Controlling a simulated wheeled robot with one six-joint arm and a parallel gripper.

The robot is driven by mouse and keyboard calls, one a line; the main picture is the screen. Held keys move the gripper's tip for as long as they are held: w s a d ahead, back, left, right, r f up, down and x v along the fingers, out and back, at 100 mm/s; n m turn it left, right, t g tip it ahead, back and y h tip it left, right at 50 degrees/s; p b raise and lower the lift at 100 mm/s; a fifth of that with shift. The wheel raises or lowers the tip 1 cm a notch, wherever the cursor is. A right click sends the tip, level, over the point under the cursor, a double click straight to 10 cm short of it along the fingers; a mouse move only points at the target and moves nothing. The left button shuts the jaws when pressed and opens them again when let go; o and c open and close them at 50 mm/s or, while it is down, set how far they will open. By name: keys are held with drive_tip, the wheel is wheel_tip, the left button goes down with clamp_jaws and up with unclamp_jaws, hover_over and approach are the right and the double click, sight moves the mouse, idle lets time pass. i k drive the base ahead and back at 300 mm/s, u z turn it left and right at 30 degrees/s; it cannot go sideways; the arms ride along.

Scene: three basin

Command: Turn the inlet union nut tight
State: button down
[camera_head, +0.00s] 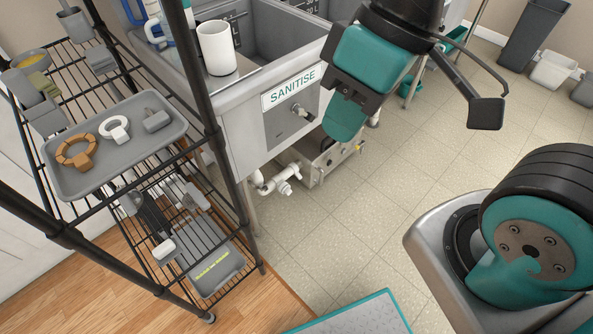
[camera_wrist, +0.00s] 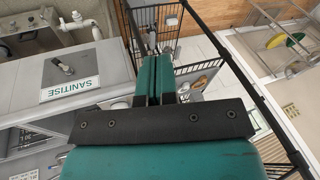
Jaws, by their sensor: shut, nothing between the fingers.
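White pipework with a ribbed white fitting (camera_head: 284,187) sits low beneath the SANITISE basin, beside a metal box. I take this fitting for the inlet union nut, but it is small and I cannot tell how tight it is. White pipe fittings also show at the top left of the wrist view (camera_wrist: 76,24). My gripper (camera_wrist: 154,62) is shut and empty, its teal fingers together. In the head view my wrist hangs in front of the basin, above and right of the fitting and well apart from it.
A wire rack stands at left. Its grey tray (camera_head: 62,182) holds a brown ring tool (camera_head: 77,151), a white ring tool (camera_head: 114,128) and a grey block (camera_head: 156,120).

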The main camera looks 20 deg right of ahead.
sight(294, 166)
drive_tip(key=z, duration=0.1)
drive_tip(key=k, duration=0.45)
drive_tip(key=u, duration=1.15)
drive_tip(key=i, duration=0.7)
drive_tip(key=z, duration=2.05)
drive_tip(key=i, duration=0.5)
drive_tip(key=u, duration=0.05)
